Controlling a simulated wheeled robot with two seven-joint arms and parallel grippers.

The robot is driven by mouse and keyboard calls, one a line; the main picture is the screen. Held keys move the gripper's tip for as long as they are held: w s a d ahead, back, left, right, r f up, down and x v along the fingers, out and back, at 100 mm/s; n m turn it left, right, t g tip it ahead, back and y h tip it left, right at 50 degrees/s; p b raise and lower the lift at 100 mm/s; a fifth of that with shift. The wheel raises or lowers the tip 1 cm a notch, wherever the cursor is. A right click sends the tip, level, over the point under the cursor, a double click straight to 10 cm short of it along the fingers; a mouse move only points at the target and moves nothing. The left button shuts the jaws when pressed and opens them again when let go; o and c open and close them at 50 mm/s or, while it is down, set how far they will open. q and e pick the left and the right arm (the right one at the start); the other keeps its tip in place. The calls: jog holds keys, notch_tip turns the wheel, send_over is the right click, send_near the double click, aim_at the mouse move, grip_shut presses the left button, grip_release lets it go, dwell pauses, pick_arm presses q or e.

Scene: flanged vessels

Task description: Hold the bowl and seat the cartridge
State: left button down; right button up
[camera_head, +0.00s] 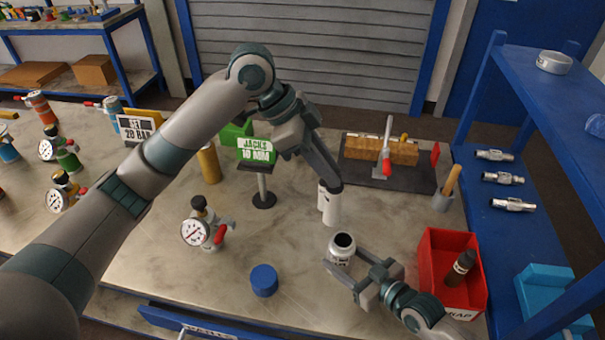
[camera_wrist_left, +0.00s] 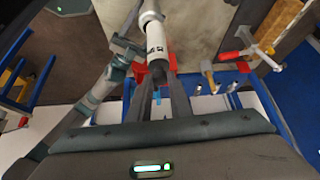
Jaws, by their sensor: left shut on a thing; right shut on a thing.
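The white cartridge (camera_head: 328,207) hangs upright from my left gripper (camera_head: 331,187), which is shut on its upper part. It also shows in the left wrist view (camera_wrist_left: 156,42) beyond the fingertips (camera_wrist_left: 157,70). The bowl (camera_head: 341,255) is a small pale cup with a dark open mouth and dark lettering. My right gripper (camera_head: 346,264) is shut on the bowl, with its fingers around the side. In the head view the cartridge's lower end is just above and slightly left of the bowl's mouth, apart from it. The inside of the bowl is dark.
A red bin (camera_head: 452,270) with a dark bottle stands right of my right gripper. A blue cap (camera_head: 264,280) lies at the front. A gauge unit (camera_head: 202,228) and a green sign (camera_head: 256,150) stand left. A clamp fixture (camera_head: 388,160) is behind. Bare bench lies between.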

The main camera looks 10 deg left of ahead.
aim_at(338, 219)
pick_arm(q)
jog(key=d+r+m, duration=0.1)
jog(key=d+r+m+g, duration=0.2)
jog(key=shift+s+d+r+m, duration=0.1)
jog(key=shift+s+d+m, duration=0.15)
jog(key=shift+m, duration=0.15)
notch_tip(338, 219, down, 18)
jog(key=shift+r, duration=0.2)
dwell(1.3)
jog(key=c, duration=1.5)
grip_release()
jog(key=shift+c, duration=0.2)
jog(key=shift+a, duration=0.15)
jog(key=shift+w+a, duration=0.2)
jog(key=shift+a, duration=0.65)
jog(key=shift+w+a, duration=0.2)
jog(key=shift+a, duration=0.65)
jog(key=shift+w+a, duration=0.2)
jog(key=shift+a, duration=0.65)
